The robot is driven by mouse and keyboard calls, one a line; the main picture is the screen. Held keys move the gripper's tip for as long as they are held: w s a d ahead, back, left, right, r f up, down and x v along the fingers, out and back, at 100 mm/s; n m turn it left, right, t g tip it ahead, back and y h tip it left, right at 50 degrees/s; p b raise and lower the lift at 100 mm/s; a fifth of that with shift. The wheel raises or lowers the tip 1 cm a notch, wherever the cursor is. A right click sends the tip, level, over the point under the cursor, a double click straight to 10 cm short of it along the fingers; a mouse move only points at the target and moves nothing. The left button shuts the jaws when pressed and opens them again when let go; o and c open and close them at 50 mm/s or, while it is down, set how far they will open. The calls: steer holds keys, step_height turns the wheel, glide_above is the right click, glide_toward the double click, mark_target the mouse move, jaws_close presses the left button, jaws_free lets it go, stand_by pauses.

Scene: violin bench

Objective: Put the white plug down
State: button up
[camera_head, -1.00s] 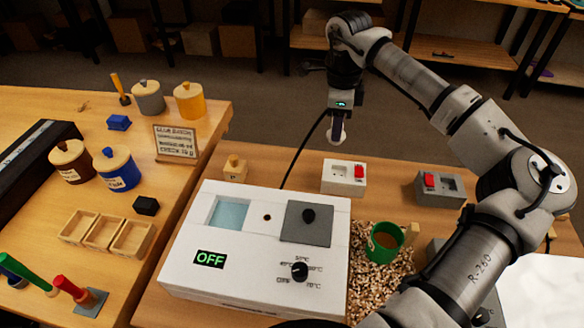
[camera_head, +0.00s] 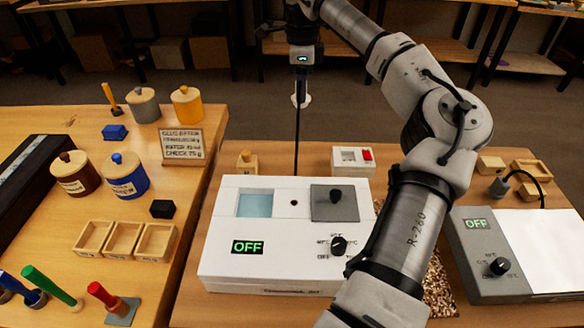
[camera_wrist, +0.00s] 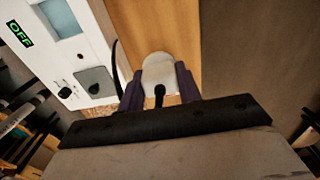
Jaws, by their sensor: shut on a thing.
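The white plug (camera_head: 301,101) hangs under my gripper (camera_head: 300,88) in the head view, raised above and beyond the back edge of the bench. In the wrist view the plug (camera_wrist: 158,70) sits between the two dark fingers of my gripper (camera_wrist: 158,82), which is shut on it. A black cord runs from the plug down to the back of the white heater box (camera_head: 285,215), whose display reads OFF. Whether the plug touches anything underneath is not shown, but it appears to be in the air.
A white socket box (camera_head: 344,168) with a red switch stands behind the heater. A small wooden block (camera_head: 247,163) stands to its left. A grey OFF unit (camera_head: 485,260) is at right. Bare bench top (camera_head: 310,160) shows between the block and socket box.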

step_height(320, 180, down, 20)
steer(key=p, duration=0.3)
steer(key=shift+p, duration=0.4)
steer(key=shift+f, duration=0.15)
steer(key=o, duration=0.9)
steer(key=shift+o, duration=0.6)
steer(key=shift+r, duration=0.2)
step_height(320, 180, up, 12)
steer(key=b, duration=0.3)
